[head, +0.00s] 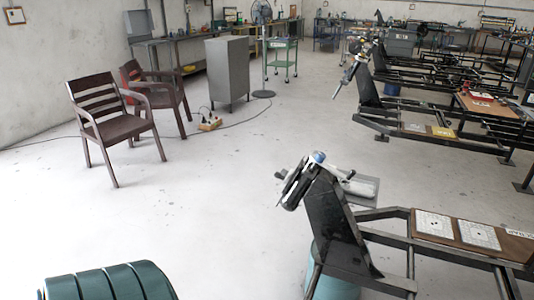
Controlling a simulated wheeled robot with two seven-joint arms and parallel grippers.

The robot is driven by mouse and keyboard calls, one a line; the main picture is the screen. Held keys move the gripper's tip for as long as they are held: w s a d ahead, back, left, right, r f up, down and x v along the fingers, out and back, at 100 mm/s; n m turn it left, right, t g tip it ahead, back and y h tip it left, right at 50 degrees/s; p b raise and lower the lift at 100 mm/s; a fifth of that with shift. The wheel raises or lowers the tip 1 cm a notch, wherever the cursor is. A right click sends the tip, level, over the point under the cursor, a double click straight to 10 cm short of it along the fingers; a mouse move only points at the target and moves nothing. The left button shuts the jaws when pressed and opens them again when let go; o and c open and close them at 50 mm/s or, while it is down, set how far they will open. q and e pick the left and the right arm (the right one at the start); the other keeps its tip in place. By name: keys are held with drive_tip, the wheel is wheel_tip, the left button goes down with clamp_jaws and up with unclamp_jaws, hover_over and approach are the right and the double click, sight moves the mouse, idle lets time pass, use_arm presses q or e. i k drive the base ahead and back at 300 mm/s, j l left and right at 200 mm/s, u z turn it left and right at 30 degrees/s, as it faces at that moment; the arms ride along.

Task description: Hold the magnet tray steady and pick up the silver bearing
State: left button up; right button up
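I cannot make out the magnet tray or the silver bearing for certain in the head view. A flat grey tray-like piece (362,188) shows behind the black upright post of the nearest frame; I cannot tell whether it is the magnet tray. A black and silver mechanical assembly (298,184) with a small blue part sits at the top of that post. No small silver bearing can be told apart there. Neither of my grippers is in view.
The nearest metal frame (398,214) carries a brown board (448,236) with white sheets at right. A dark green ribbed object (108,283) fills the bottom left. Two brown chairs (124,129) and a grey cabinet (228,72) stand further back. The middle floor is clear.

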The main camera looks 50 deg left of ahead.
sight(345, 185)
drive_tip(key=u, duration=0.9)
